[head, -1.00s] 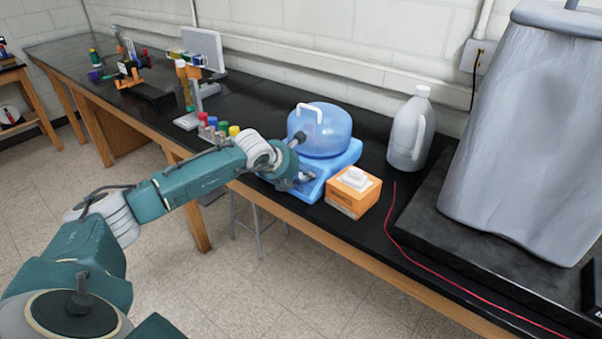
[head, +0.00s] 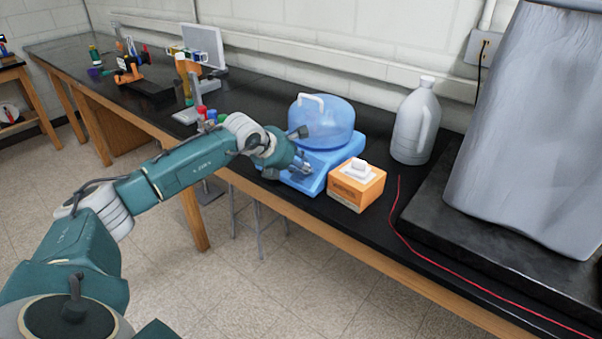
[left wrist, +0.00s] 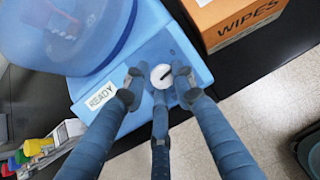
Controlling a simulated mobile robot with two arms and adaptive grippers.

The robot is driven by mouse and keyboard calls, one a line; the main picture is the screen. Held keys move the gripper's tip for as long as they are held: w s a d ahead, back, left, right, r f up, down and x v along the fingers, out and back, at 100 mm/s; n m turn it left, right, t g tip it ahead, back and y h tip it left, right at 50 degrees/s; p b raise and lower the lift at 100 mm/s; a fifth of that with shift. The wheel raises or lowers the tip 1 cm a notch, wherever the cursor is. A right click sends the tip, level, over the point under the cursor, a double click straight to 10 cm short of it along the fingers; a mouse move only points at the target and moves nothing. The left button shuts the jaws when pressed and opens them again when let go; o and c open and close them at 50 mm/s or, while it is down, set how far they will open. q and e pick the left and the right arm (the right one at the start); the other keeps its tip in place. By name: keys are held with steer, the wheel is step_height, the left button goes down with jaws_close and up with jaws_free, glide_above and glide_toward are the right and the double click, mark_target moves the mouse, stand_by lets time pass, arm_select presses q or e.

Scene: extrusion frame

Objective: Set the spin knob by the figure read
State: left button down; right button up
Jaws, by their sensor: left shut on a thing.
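The spin knob (left wrist: 162,76) is a round white dial with a dark pointer mark on the sloping front of the blue centrifuge (head: 318,178). In the left wrist view my left gripper (left wrist: 157,84) has its fingers around the knob and is shut on it. A label on the front panel (left wrist: 100,96) beside the knob reads "READY". The clear blue domed lid (head: 325,125) with a white handle sits on top, and a red-tipped item shows dimly through it. In the head view the gripper and arm hide the knob. My right gripper is not in view.
An orange wipes box (head: 355,188) stands close to the right of the centrifuge. A grey jug (head: 416,125) stands behind it. Coloured-cap tubes (left wrist: 35,148) stand to the left. A red cable (head: 396,215) crosses the black bench near a large grey covered object (head: 525,130).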

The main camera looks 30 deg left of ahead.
arm_select(q)
steer(key=m+b, duration=0.1)
steer(key=m, duration=0.1)
steer(key=m+h+b, duration=0.1)
steer(key=m, duration=0.1)
steer(key=shift+w+d+r, duration=0.1)
steer(key=shift+w+r, duration=0.1)
steer(key=m+g+b, duration=0.1)
steer(key=m, duration=0.3)
steer(key=shift+d+m+h+b, duration=0.1)
steer(key=shift+m+h+b, duration=0.2)
steer(key=shift+m+h, duration=0.1)
steer(key=m+g, duration=0.1)
steer(key=m, duration=0.4)
steer(key=shift+m+h, duration=0.3)
steer(key=m+g, duration=0.1)
steer(key=m, duration=0.3)
steer(key=shift+f+m, duration=0.1)
steer(key=shift+m, duration=0.2)
steer(key=shift+s+d+f+m+g, duration=0.1)
steer(key=shift+m+g, duration=0.2)
steer(key=shift+m, duration=0.2)
steer(key=shift+s+f, duration=0.1)
steer(key=shift+f, duration=0.05)
steer(key=c, duration=1.5)
jaws_free()
